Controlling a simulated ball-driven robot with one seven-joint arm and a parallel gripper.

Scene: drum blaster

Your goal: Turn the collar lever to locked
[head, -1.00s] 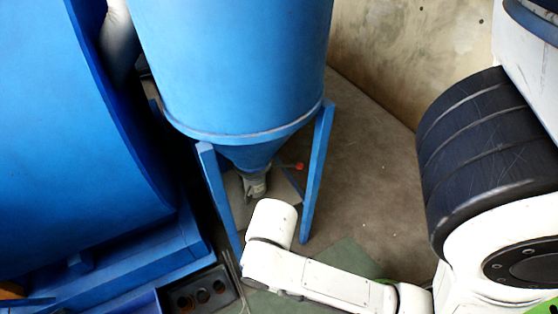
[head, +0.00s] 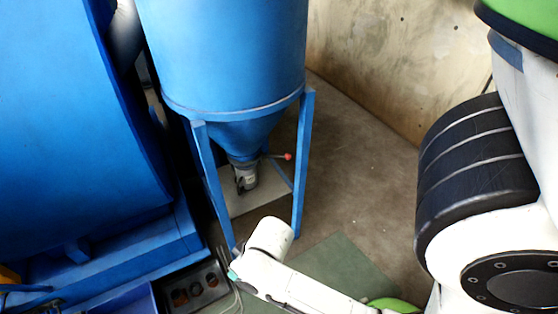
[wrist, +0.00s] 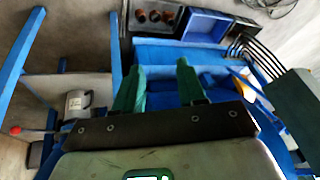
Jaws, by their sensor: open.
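The collar lever (head: 287,156) is a thin rod with a red knob, sticking out to the right below the cone of the blue hopper (head: 225,60). The grey collar (head: 245,178) hangs under the cone between the blue legs. The head view does not clearly show the fingers.
Blue hopper legs (head: 303,165) stand around the collar. A large blue machine (head: 75,110) fills the left. A dark tray with round holes (head: 195,290) and a blue bin (wrist: 203,27) are nearby. Floor to the right of the hopper (head: 370,190) is open, with a wall behind.

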